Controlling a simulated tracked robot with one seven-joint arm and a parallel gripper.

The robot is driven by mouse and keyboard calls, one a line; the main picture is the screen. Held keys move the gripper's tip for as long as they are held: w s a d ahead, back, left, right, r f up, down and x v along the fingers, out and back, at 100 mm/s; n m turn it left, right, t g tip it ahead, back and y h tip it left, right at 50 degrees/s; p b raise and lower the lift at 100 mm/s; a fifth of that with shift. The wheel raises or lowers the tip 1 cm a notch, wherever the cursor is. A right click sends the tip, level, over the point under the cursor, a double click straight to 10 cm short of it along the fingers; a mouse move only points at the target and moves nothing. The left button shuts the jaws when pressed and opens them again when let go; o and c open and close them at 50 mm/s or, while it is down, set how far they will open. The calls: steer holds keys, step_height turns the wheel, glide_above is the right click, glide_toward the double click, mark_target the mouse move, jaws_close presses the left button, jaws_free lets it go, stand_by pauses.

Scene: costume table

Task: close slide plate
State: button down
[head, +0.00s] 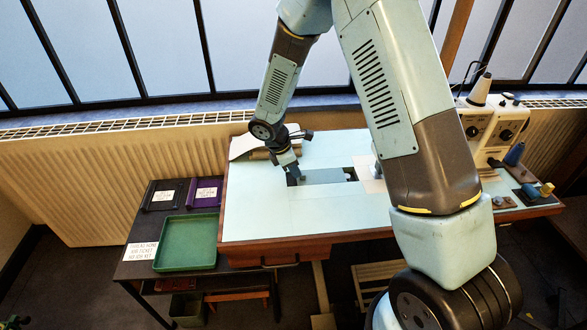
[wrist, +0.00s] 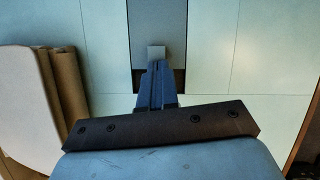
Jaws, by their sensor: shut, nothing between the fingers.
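The slide plate (head: 322,176) is a grey panel set in the pale blue table top. A dark gap (head: 350,174) shows at its right end in the head view. In the wrist view the plate (wrist: 158,22) is a grey strip running away from me, with a small pale metal tab (wrist: 156,53) near its near end. My gripper (head: 293,180) is low over the table at the plate's left end. In the wrist view its fingers (wrist: 157,68) are shut and empty, with their tips right at the tab. I cannot tell whether they touch it.
A sewing machine (head: 490,125) stands at the table's right, behind my arm, with spools (head: 514,154) near it. A pale board and brown roll (wrist: 68,85) lie left of my gripper. A green tray (head: 187,243) sits on a lower side table.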

mark_target(313, 178)
steer(key=d, duration=0.4)
steer(key=shift+w+d, duration=0.1)
steer(key=shift+d, duration=0.15)
